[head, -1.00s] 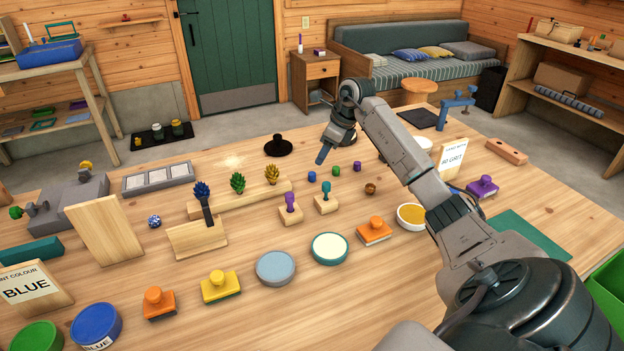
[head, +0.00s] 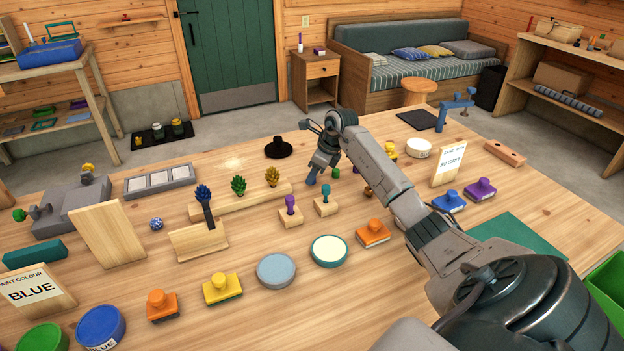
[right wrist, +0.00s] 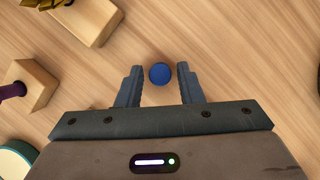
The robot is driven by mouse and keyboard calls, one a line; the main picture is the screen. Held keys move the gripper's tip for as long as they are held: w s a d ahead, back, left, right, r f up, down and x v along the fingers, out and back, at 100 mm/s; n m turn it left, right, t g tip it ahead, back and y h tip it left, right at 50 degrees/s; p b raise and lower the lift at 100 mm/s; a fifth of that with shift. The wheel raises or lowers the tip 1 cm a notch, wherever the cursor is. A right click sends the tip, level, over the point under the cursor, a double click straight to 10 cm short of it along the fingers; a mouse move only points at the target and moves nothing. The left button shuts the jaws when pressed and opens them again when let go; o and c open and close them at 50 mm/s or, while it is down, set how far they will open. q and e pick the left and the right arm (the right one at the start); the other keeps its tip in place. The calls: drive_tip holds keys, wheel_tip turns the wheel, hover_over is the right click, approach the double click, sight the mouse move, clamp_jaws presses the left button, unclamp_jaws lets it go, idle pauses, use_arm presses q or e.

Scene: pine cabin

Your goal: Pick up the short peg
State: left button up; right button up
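A short blue peg (right wrist: 160,74) stands on the wooden table, seen from above in the right wrist view. My right gripper (right wrist: 159,80) is open above it, with one finger on each side and a gap at both sides. In the head view the gripper reaches down at the far middle of the table, and the blue peg (head: 311,180) shows just below its fingertips. A small green peg (head: 336,172) and a purple one (head: 357,168) stand to its right. A brown one (head: 368,191) is partly behind my arm. My left gripper is not in view.
A wooden rail (head: 240,202) with coloured tufts lies further left. A black round stand (head: 278,149) is behind. Stamps and round pots fill the front.

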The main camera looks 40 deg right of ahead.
clamp_jaws()
